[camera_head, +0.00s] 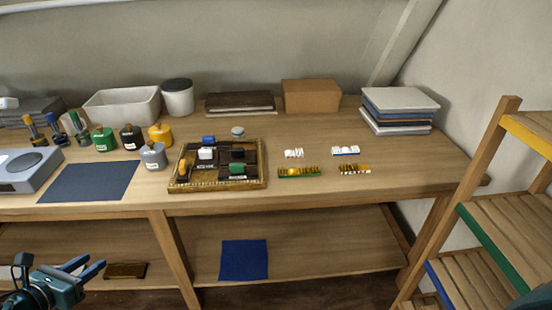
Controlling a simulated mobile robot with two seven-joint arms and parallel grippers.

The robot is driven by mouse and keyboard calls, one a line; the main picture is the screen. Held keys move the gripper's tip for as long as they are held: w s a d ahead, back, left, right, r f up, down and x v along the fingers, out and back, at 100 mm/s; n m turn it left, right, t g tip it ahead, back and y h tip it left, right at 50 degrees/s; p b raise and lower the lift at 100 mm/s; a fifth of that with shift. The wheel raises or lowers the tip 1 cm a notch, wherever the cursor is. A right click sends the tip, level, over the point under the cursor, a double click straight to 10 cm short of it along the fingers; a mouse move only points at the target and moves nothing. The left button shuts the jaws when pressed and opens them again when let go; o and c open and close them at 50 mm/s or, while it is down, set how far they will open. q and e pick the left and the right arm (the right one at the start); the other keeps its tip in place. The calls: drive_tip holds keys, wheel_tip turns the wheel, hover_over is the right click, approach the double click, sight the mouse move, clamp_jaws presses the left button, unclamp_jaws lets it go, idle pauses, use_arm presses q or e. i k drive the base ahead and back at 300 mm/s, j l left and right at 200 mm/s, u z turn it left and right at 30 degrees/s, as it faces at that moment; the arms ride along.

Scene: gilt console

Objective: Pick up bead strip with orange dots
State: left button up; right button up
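Several small bead strips lie on the wooden table, right of the framed tray. The front right strip (354,169) has orange-gold and dark beads with some white; it looks closest to orange-dotted, but the dots are too small to confirm. The front left strip (298,172) is gold on a green base. The back left strip (293,153) is white, and the back right strip (345,151) is white with a blue edge. My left gripper (96,262) is at the lower left, in front of and below the tabletop, far from the strips. Its fingers are apart and empty. My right gripper does not show.
The framed tray (218,186) holds small coloured blocks. Bottles (152,155) and a blue mat (90,181) are left. A brown box (311,96) and stacked books (399,103) stand behind. A wooden step shelf (505,195) is at right. Table around the strips is clear.

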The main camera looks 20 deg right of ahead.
sight(289, 154)
drive_tip(key=k+z, duration=0.15)
drive_tip(key=z, duration=1.2)
drive_tip(key=j+z, duration=0.15)
drive_tip(key=z, duration=0.2)
drive_tip(key=i+j+z, duration=0.1)
drive_tip(key=z, duration=0.2)
drive_tip(key=j+z, duration=0.35)
drive_tip(key=j, duration=2.1)
drive_tip(key=i, duration=0.4)
